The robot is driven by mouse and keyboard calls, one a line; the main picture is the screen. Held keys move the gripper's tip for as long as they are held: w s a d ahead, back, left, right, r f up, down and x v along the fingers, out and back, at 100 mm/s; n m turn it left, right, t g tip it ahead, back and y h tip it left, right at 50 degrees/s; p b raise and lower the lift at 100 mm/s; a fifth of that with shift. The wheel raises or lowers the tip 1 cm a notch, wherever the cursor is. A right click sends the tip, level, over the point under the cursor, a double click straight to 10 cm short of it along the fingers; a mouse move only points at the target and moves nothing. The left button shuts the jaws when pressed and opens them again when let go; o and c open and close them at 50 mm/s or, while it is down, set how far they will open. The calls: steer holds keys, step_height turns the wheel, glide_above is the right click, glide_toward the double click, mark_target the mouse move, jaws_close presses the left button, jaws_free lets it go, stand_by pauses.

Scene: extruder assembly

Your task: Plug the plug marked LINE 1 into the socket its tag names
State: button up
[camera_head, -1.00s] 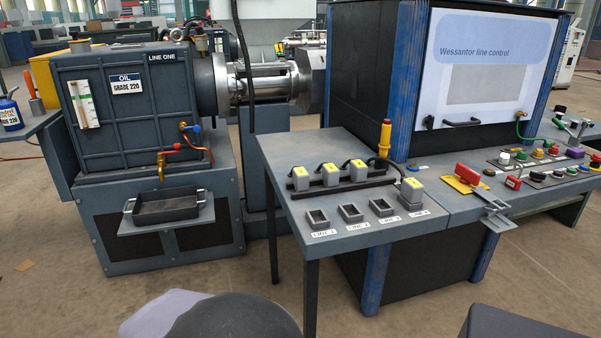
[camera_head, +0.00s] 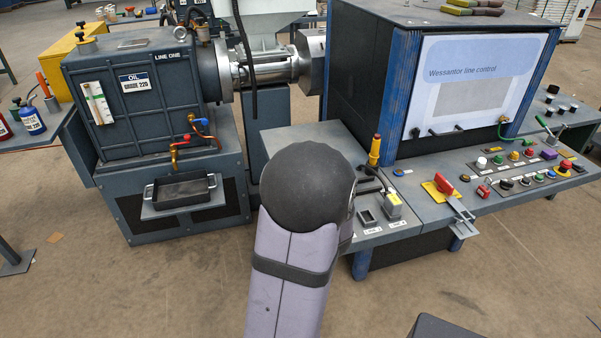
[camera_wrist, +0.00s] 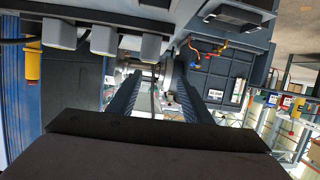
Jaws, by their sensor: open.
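Grey plugs show at the top left of the wrist view, a left one (camera_wrist: 60,33), a middle one (camera_wrist: 103,40) and a right one (camera_wrist: 150,45); no marking on them is readable. In the head view one grey plug with a yellow top (camera_head: 392,204) sits at the right socket position. An empty-looking square socket (camera_head: 368,217) is beside it, its label too small to read. My arm hides the other sockets and plugs there. My gripper (camera_wrist: 158,90) is open and empty in the wrist view, apart from the plugs; the head view does not show it.
The side table (camera_head: 300,137) adjoins the control console (camera_head: 425,200). A yellow upright handle (camera_head: 375,150) stands behind the plugs. A red lever on a yellow plate (camera_head: 440,186) is to the right. The gearbox with a drip tray (camera_head: 181,190) is at left.

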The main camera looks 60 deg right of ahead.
steer(key=s+p, duration=0.1)
steer(key=s, duration=0.1)
steer(key=shift+s+d+g, duration=0.1)
steer(key=shift+s+g, duration=0.25)
steer(key=shift+g, duration=0.05)
steer(key=shift+s+f+y+p, duration=0.3)
steer(key=shift+s+y+p, duration=0.1)
steer(key=shift+s, duration=0.1)
steer(key=shift+b+x, duration=0.35)
steer(key=shift+x, duration=3.35)
steer(key=shift+w, duration=0.15)
jaws_close()
